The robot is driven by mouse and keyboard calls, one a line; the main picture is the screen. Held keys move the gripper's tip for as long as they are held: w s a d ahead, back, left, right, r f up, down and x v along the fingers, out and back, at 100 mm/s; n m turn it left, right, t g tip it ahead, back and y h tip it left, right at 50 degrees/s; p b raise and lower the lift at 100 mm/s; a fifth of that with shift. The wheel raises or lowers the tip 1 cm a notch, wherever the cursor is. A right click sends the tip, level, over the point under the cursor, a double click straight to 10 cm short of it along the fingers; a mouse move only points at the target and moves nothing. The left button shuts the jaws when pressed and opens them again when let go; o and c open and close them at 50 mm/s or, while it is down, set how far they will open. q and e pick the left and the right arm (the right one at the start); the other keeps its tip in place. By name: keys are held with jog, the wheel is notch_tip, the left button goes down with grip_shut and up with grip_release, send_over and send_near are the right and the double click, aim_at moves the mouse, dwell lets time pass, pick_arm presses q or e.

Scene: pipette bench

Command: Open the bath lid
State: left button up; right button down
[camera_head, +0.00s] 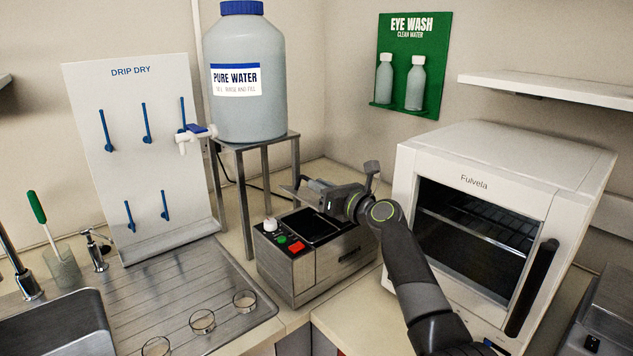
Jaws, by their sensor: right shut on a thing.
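The bath (300,275) is a metal box on the counter in the middle, with a white knob and green and red buttons on its left side. Its top shows a dark rectangular area (310,224). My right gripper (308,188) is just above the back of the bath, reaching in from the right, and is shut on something. The held part is small and mostly hidden by the fingers; it looks like part of the bath lid, but I cannot tell the lid's outline or angle clearly. My left gripper is out of view.
A white oven (480,165) stands close on the right of my arm. A water jug (243,95) sits on a metal stand (247,190) behind the bath. On the left are a drip-dry board (135,190), a draining board (170,285) with glass dishes, and a sink.

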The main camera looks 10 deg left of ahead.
jog(key=shift+w+d+r+m+p, duration=0.3)
jog(key=shift+w+r+m+p, duration=0.1)
jog(key=shift+r, duration=0.25)
jog(key=shift+w+d+r+m+p, duration=0.3)
jog(key=shift+r+p, duration=0.1)
jog(key=shift+r, duration=0.2)
jog(key=shift+w+d+r, duration=0.45)
jog(key=shift+w+r, duration=0.15)
jog(key=shift+r, duration=0.15)
